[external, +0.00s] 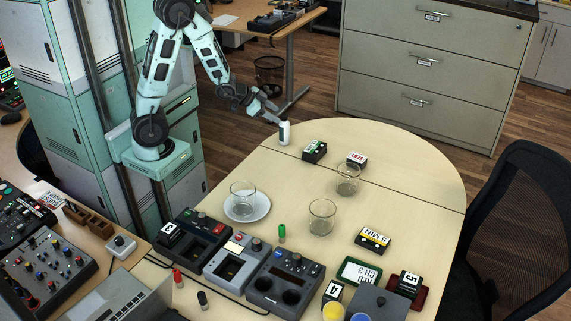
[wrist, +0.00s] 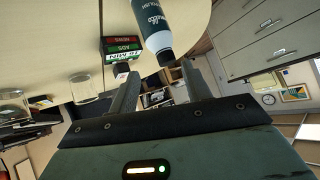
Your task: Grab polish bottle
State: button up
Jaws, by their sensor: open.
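The polish bottle (external: 284,133) is a small white and dark bottle standing on the wooden table near its far left edge. In the wrist view the polish bottle (wrist: 154,26) shows a white and dark blue-grey body with lettering, and its cap end points toward my fingers. My gripper (external: 275,114) is just above and left of the bottle in the external view. In the wrist view my gripper (wrist: 157,82) has its two fingers apart, with the bottle's cap near the gap between them. Nothing is held. I cannot tell whether a finger touches the bottle.
A dark block with a green label (external: 314,151) stands close right of the bottle; it also shows in the wrist view (wrist: 121,45). Another labelled block (external: 356,159), glasses (external: 347,180) and a saucer (external: 262,207) are nearer. Filing drawers (external: 425,65) stand behind the table.

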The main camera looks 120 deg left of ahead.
aim_at(282, 117)
jog(key=f+t, duration=0.1)
jog(key=a+f+b, duration=0.1)
jog(key=w+f+t+b, duration=0.1)
jog(key=shift+a+t+y, duration=0.3)
jog(key=shift+a, duration=0.05)
jog(key=shift+w+a+f+t+y+b, duration=0.15)
jog(key=shift+w+a+t+b, duration=0.4)
jog(key=shift+t+b, duration=0.35)
jog(key=shift+w+a+f+t+y+b, duration=0.1)
jog(key=shift+w+a+t+b, duration=0.45)
jog(key=shift+t+b, duration=0.4)
jog(key=shift+w+a+f+t+y+b, duration=0.15)
jog(key=shift+w+a+t+b, duration=0.4)
jog(key=shift+t, duration=0.5)
jog(key=shift+d+r, duration=0.1)
grip_shut()
